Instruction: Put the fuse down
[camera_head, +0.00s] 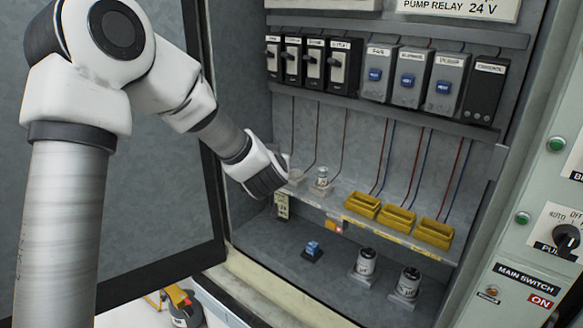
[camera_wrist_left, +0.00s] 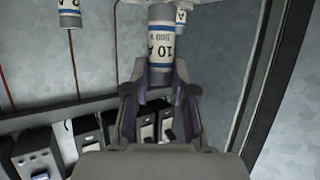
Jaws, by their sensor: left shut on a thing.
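My left gripper (camera_head: 283,182) is inside the open cabinet, at the left end of the narrow ledge (camera_head: 342,204). The left wrist view shows its two fingers (camera_wrist_left: 160,82) shut around one end of a fuse (camera_wrist_left: 162,45). This fuse is a pale cylinder with blue bands, marked 10 A and 500 V. Its far end runs up toward the picture's top edge, so I cannot tell whether it touches the ledge. In the head view the gripper hides most of it. My right gripper is not in view.
A small fuse (camera_head: 322,177) stands on the ledge just right of the gripper. Yellow trays (camera_head: 397,217) sit further right. Two larger fuses (camera_head: 366,262) and a blue-topped part (camera_head: 312,250) stand on the cabinet floor. Switches (camera_head: 313,64) and wires are above. The door (camera_head: 165,215) is at left.

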